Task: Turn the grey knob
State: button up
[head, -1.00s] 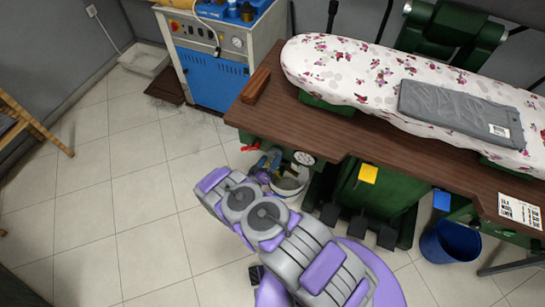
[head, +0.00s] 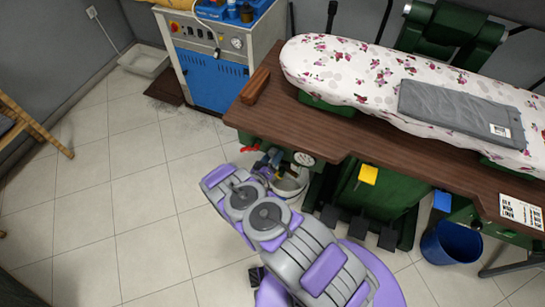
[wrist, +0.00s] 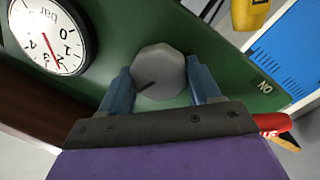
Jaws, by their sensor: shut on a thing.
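The grey knob (wrist: 158,70) is round with flattened sides and sits on a green panel (wrist: 215,60). A dark pointer line on it points to the lower left in the wrist view. My gripper (wrist: 160,80) has its two blue fingers on either side of the knob and is shut on it. An upside-down "ON" mark shows on the panel to the right. In the head view, my gripper (head: 268,162) is at the green front below the board's left part; my arm partly covers this area, and the knob cannot be made out there.
A white dial gauge (wrist: 50,35) is left of the knob in the wrist view. A red handle (wrist: 272,123) and a yellow part (wrist: 248,12) are at the right. The brown tabletop (head: 300,125) overhangs the knob area. Tiled floor (head: 110,200) is clear at left.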

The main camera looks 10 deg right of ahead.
jog(key=shift+c, duration=1.4)
jog(key=shift+m, duration=0.3)
